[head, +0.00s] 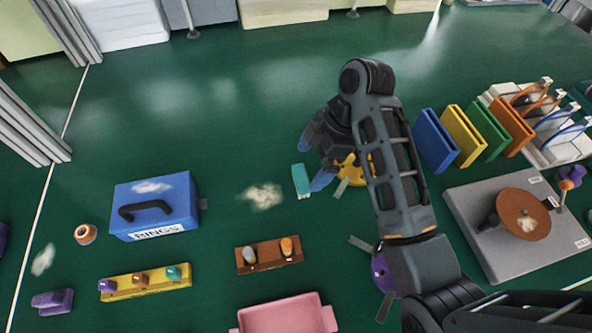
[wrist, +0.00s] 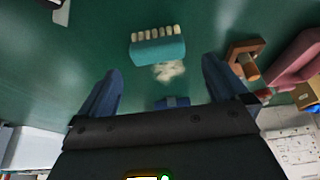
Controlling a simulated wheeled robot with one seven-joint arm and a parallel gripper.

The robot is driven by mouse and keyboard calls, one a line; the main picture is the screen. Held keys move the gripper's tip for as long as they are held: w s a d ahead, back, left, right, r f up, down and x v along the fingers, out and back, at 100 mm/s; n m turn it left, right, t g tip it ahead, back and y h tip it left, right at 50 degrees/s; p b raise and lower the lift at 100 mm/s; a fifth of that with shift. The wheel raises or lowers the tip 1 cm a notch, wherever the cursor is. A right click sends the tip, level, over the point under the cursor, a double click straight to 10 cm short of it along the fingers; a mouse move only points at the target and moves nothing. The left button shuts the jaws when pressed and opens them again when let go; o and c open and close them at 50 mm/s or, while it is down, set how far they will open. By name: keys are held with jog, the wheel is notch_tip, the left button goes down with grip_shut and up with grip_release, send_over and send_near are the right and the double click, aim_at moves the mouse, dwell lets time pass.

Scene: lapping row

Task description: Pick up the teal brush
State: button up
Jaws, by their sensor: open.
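The teal brush (head: 301,181) lies on the green surface in the middle of the head view. In the wrist view the teal brush (wrist: 158,52) shows a row of pale bristle tufts along its upper edge. My gripper (head: 312,156) has blue fingers, and one fingertip is just right of the brush in the head view. In the wrist view my gripper (wrist: 160,70) is open and empty, its two fingers wide apart. The brush appears beyond the fingertips, between their lines, and no contact shows.
Pale powder (head: 263,196) lies left of the brush. A yellow object (head: 352,168) is partly hidden behind my arm. A blue box (head: 155,205) labelled RINGS stands left. A brown holder (head: 269,254) and pink tray (head: 286,313) lie nearer. Coloured upright panels (head: 463,136) stand right.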

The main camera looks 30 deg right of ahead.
aim_at(302, 176)
jog(key=x, duration=0.6)
jog(key=shift+w+f+p, duration=0.15)
jog(key=shift+f+p, duration=0.2)
jog(key=shift+c, duration=0.3)
jog(key=c, duration=0.8)
jog(key=shift+r, duration=0.15)
notch_tip(302, 176, up, 4)
jog(key=shift+w, duration=0.1)
jog(key=shift+s+d+r+p, duration=0.45)
jog(key=shift+s+d+r, duration=0.55)
jog(key=shift+s, duration=0.75)
jog(key=shift+s+d+r+p, duration=0.5)
jog(key=shift+s+d+r, duration=0.25)
jog(key=shift+s+r, duration=0.8)
jog(key=shift+s+d+r+p, duration=0.45)
jog(key=shift+s+d+r, duration=0.4)
jog(key=shift+s, duration=1.15)
